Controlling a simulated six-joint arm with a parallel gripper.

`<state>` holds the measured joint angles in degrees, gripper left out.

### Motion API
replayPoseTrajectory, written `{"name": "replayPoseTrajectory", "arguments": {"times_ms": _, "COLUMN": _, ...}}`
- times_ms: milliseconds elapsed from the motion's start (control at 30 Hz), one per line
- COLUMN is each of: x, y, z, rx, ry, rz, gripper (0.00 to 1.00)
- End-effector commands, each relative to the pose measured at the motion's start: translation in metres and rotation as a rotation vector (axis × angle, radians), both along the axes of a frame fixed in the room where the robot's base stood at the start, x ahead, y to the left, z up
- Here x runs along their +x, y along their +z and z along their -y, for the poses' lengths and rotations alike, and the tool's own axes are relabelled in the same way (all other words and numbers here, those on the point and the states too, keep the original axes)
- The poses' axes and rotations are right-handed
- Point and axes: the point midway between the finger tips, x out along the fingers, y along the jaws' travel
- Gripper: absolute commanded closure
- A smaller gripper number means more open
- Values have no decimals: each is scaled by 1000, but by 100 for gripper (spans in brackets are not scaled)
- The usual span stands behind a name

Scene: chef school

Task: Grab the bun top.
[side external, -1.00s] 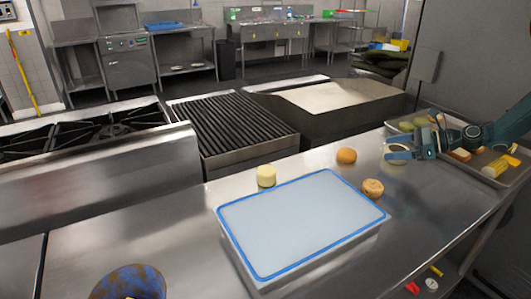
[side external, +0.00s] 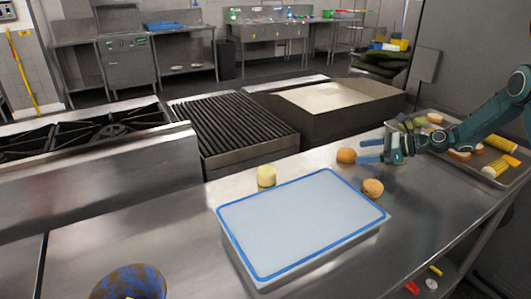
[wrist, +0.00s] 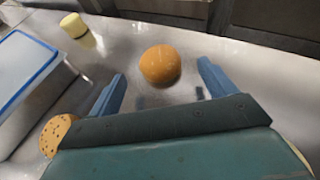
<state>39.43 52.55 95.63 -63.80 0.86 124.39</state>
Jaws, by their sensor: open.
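The bun top (side external: 346,155), a smooth round orange-brown piece, sits on the steel counter behind the lidded container. In the wrist view the bun top (wrist: 160,65) lies ahead, centred between my fingers. My gripper (side external: 364,150) is open and empty, just right of the bun top in the side view, with its fingers pointing at it.
A speckled brown round item (side external: 372,187) lies close by, near the container (side external: 300,222) with a blue-rimmed lid. A pale yellow cylinder (side external: 266,175) stands left of the bun top. A tray of food (side external: 513,182) is at the right, under my arm.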

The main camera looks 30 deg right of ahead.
Motion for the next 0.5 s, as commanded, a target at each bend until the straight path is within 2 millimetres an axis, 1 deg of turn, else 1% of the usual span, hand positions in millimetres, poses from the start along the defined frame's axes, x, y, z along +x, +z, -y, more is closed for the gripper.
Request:
{"name": "replayPoseTrajectory", "arguments": {"times_ms": 300, "x": 26, "y": -13, "z": -22, "rx": 0, "ry": 2, "rz": 0, "gripper": 17}}
{"name": "replayPoseTrajectory", "arguments": {"times_ms": 500, "x": 33, "y": -16, "z": -27, "rx": 1, "ry": 1, "rz": 1, "gripper": 17}}
